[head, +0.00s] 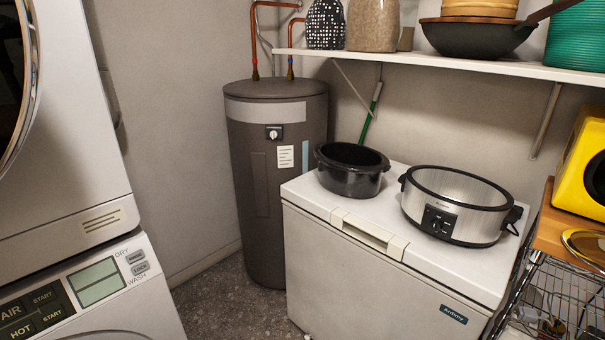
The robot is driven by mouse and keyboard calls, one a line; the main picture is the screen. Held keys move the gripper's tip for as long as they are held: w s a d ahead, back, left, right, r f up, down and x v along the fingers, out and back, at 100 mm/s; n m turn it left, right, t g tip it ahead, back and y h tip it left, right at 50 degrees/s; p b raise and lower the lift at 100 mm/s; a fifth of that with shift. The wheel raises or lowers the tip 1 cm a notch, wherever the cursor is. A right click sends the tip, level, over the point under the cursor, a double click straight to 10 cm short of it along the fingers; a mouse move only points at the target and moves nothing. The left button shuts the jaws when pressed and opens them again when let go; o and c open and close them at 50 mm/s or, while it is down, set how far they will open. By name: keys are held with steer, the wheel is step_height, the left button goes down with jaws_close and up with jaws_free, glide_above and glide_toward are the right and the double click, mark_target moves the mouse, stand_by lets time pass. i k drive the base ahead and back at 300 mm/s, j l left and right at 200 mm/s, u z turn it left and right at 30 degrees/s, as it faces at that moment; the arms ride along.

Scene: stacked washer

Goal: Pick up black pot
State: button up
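The black pot (349,182) is an oval, open, glossy pot with small side handles. It stands upright on the left part of the white chest freezer's top (391,211), near its back left corner. It looks empty, though its bottom inside is dark. To its right, apart from it, stands a silver slow cooker base (455,210) with black handles and a black control panel. My gripper does not show in the head view.
A grey water heater (274,165) stands left of the freezer. A white shelf (460,65) with a dark wok (472,38) and jars hangs above. A stacked washer (90,290) fills the left. A wire rack (560,300) stands right. Floor shows between washer and freezer.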

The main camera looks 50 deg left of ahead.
mark_target(347, 169)
steer(key=j+u, duration=0.1)
steer(key=u, duration=0.3)
steer(key=i+j+u, duration=0.1)
steer(key=u, duration=0.3)
steer(key=i+u, duration=0.1)
steer(key=u, duration=0.3)
steer(key=i+u, duration=0.1)
steer(key=u, duration=0.3)
